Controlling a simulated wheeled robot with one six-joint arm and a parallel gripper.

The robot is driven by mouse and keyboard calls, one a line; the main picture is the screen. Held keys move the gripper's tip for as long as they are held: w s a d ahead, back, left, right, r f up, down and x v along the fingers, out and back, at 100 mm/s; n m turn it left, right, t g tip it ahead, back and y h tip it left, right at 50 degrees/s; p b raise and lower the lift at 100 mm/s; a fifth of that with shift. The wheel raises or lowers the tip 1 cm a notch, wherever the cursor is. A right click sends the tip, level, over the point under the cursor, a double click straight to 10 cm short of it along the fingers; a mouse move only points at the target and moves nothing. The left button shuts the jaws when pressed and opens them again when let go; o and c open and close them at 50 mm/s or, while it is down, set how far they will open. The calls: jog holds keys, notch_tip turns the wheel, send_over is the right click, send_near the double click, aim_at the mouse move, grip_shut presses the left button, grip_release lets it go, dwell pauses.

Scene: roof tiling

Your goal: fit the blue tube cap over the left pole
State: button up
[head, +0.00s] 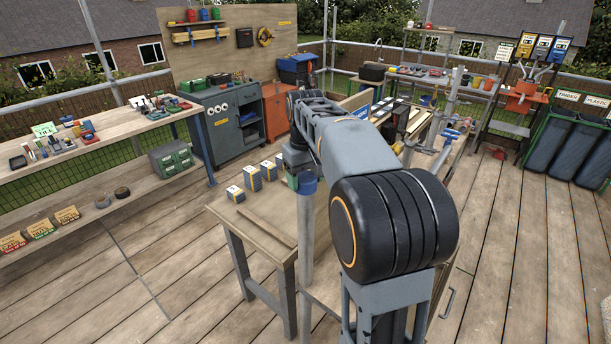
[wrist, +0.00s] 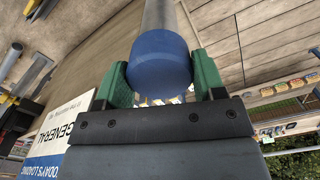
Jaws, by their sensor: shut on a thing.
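The blue tube cap (head: 308,184) is at the top end of the left pole (head: 306,235), an upright grey tube at the near bench edge. In the wrist view the blue cap (wrist: 161,62) lies between the green fingers of my gripper (wrist: 163,85), which is shut on it. The grey pole (wrist: 166,14) runs straight on from the cap's far rim, in line with it. How deep the pole sits inside the cap is hidden. In the head view my arm covers most of the gripper, and one green finger (head: 292,181) shows left of the cap.
A wooden bench (head: 262,225) with several small boxes (head: 252,178) stands behind the pole. Another upright grey pole (head: 452,105) with blue clamps stands at the right. A long side table (head: 90,140) is at the left. The deck floor (head: 160,250) between is clear.

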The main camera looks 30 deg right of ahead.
jog(key=shift+f, duration=0.15)
jog(key=o, duration=1)
jog(key=shift+c, duration=0.2)
notch_tip(320, 180, up, 14)
jog(key=p, duration=0.1)
jog(key=s+a+f+t, duration=0.2)
jog(key=s+a+f, duration=0.2)
jog(key=s+f, duration=0.4)
jog(key=s+a+f+t, duration=0.2)
jog(key=s+a+f, duration=0.3)
jog(key=s+f, duration=0.3)
notch_tip(320, 180, down, 3)
jog(key=shift+s+a+f+m+t, duration=0.1)
jog(key=shift+s+a+m+t, duration=0.05)
jog(key=shift+s+m+t, duration=0.2)
jog(key=shift+w, duration=0.1)
